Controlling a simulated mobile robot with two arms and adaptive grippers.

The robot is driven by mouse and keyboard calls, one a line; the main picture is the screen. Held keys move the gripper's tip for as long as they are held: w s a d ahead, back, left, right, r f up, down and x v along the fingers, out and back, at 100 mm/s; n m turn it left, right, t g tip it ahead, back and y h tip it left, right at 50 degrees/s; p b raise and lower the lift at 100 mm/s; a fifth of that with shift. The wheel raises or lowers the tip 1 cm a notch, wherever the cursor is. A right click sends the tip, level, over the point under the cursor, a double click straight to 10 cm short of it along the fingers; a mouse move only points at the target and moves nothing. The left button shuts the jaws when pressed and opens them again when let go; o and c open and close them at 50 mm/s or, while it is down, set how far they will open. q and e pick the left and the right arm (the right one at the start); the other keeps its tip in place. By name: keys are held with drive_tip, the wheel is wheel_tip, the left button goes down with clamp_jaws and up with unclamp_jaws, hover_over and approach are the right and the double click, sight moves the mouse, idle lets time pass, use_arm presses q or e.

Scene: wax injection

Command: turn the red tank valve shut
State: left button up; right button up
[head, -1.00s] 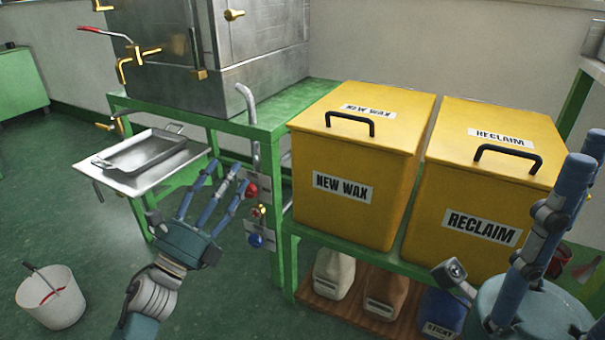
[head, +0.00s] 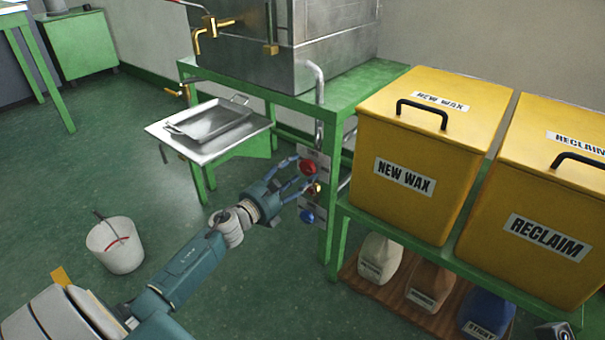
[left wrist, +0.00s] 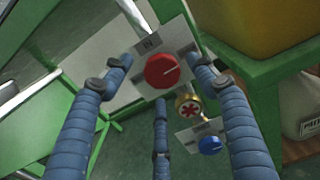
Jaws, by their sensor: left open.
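A round red knob (head: 308,168) sits on a pale plate at the green stand's front leg, below the metal tank (head: 330,35). In the left wrist view the red knob (left wrist: 162,70) shows a thin pointer line. My left gripper (head: 299,178) is open, with its blue fingers spread around the red knob; it holds nothing. In the left wrist view the fingers (left wrist: 160,76) frame the knob; I cannot tell whether they touch it. Only a fingertip of my right gripper (head: 554,333) shows at the bottom right edge.
A brass valve with a red centre (left wrist: 188,105) and a blue knob (left wrist: 209,145) sit just below. Yellow bins marked NEW WAX (head: 425,160) and RECLAIM (head: 540,195) stand to the right. A metal tray (head: 212,125) is left, a white bucket (head: 117,250) on the floor.

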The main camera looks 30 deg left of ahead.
use_arm(q)
drive_tip(key=shift+w, duration=0.85)
drive_tip(key=c, duration=1.1)
